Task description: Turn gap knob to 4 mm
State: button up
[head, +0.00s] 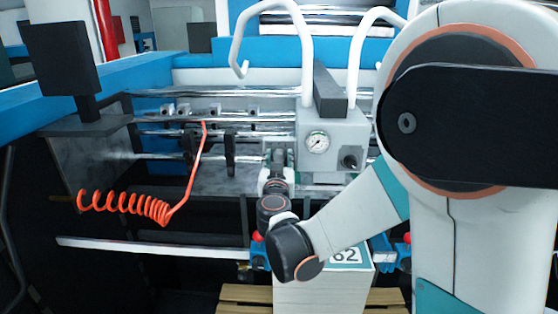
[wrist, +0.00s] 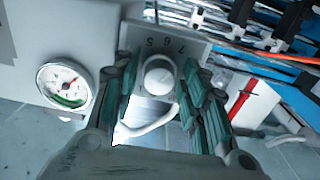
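The gap knob (wrist: 158,77) shows in the wrist view as a pale round cap on a grey plate. The printed figures 7, 6 and 5 (wrist: 165,47) appear beside it; I cannot see a 4 or a pointer. My gripper (wrist: 158,98) is open, with its teal-padded fingers on either side of the knob. I cannot tell whether the pads touch it. In the head view my gripper (head: 279,155) is at the machine's front, left of the grey gauge box (head: 333,127), and it hides the knob there.
A round pressure gauge (wrist: 65,86) is close to the left finger; it is also in the head view (head: 318,142). A black knob (head: 350,161) is on the same box. White bent pipes (head: 307,60) rise above. A coiled orange hose (head: 130,205) hangs at left. A numbered white stack (head: 320,290) stands below.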

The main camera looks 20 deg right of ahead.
jog(key=c, duration=0.6)
jog(key=shift+n, duration=0.4)
jog(key=n+b, duration=0.1)
jog(key=n, duration=0.2)
jog(key=shift+f+b, duration=0.1)
jog(key=shift+b, duration=0.3)
jog(key=n+b, duration=0.1)
jog(key=n, duration=0.2)
jog(key=shift+n, duration=0.3)
jog(key=n+b, duration=0.1)
jog(key=n, duration=0.4)
jog(key=shift+b, duration=0.3)
jog(key=n, duration=0.5)
jog(key=shift+b, duration=0.4)
jog(key=shift+s+n, duration=0.1)
jog(key=shift+n, duration=0.2)
jog(key=shift+d, duration=0.1)
